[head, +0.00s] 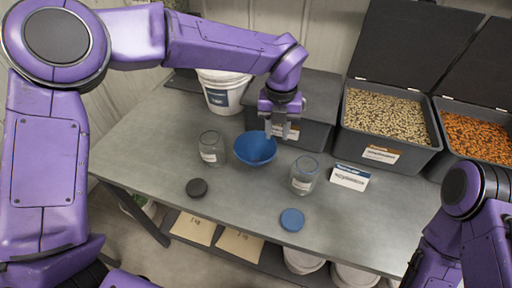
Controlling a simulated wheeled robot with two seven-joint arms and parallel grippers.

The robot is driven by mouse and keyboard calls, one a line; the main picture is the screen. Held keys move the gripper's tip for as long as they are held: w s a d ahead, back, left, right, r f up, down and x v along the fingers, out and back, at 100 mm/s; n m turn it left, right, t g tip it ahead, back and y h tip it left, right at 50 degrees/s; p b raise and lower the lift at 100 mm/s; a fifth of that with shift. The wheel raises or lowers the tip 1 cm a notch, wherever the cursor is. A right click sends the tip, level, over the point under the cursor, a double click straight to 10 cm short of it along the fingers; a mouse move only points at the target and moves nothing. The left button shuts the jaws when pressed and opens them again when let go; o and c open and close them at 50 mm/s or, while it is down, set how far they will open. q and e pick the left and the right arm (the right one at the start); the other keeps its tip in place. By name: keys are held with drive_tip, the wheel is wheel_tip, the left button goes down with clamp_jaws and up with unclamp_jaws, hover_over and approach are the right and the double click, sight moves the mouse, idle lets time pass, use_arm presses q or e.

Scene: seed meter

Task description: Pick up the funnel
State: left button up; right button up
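The blue funnel (255,150) sits on the grey table, wide mouth up, between two clear glass jars. Its lower part is hidden. My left gripper (278,131) points down just above and beside the funnel's back right rim. Its two fingers look apart with nothing clearly between them. I cannot tell whether a finger touches the rim. My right arm comes in at the lower right, and its gripper is out of view.
A jar (211,148) stands left of the funnel and another jar (304,175) right of it. A black lid (197,188) and a blue lid (292,220) lie in front. A label card (350,177), seed bins (388,120) and a white bucket (222,94) stand around. The front left tabletop is clear.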

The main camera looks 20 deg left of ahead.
sight(275, 149)
use_arm(q)
drive_tip(key=f+p, duration=0.1)
drive_tip(key=f, duration=0.2)
drive_tip(key=w+f+p, duration=0.1)
drive_tip(key=f, duration=0.1)
drive_tip(key=shift+w+f, duration=0.1)
drive_tip(key=shift+f, duration=0.55)
drive_tip(key=shift+s, duration=0.3)
drive_tip(key=shift+w, duration=0.15)
clamp_jaws()
drive_tip(key=shift+r, duration=0.1)
